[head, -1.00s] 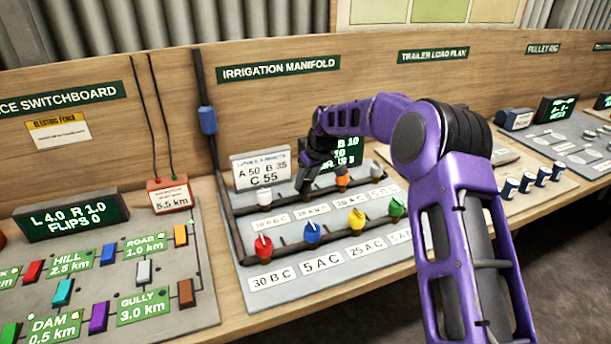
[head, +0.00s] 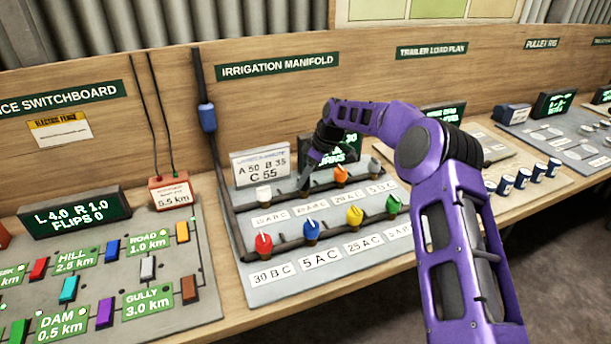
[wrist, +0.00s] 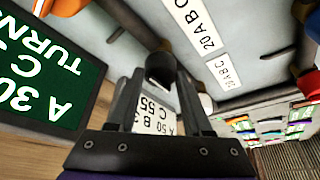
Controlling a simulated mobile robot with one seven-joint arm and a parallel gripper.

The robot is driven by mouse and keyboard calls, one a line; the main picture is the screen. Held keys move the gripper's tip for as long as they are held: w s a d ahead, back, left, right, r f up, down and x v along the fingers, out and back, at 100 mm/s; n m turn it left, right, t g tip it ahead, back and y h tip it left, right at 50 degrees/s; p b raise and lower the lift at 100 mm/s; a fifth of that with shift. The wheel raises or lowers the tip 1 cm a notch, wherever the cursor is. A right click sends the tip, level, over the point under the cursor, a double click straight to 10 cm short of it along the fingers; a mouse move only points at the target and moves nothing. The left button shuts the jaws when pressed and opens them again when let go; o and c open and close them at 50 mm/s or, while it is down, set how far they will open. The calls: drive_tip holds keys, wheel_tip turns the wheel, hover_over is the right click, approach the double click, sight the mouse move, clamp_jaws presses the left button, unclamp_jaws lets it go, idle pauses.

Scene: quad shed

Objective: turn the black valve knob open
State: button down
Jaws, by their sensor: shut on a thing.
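The black valve knob (wrist: 160,68) shows in the wrist view between my fingertips. My gripper (wrist: 160,82) is shut on the knob, with one finger on each side. The knob stands between the white knob (head: 264,194) and the orange knob (head: 341,174). Its turn angle cannot be made out.
In the front row stand red (head: 264,243), blue (head: 311,230), yellow (head: 354,216) and green (head: 393,204) knobs. A card (head: 261,167) reads A 50, B 35, C 55.

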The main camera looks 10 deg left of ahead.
drive_tip(key=shift+f, duration=0.15)
drive_tip(key=shift+c, duration=1.6)
unclamp_jaws()
drive_tip(key=v, duration=1.7)
drive_tip(key=shift+r, duration=0.25)
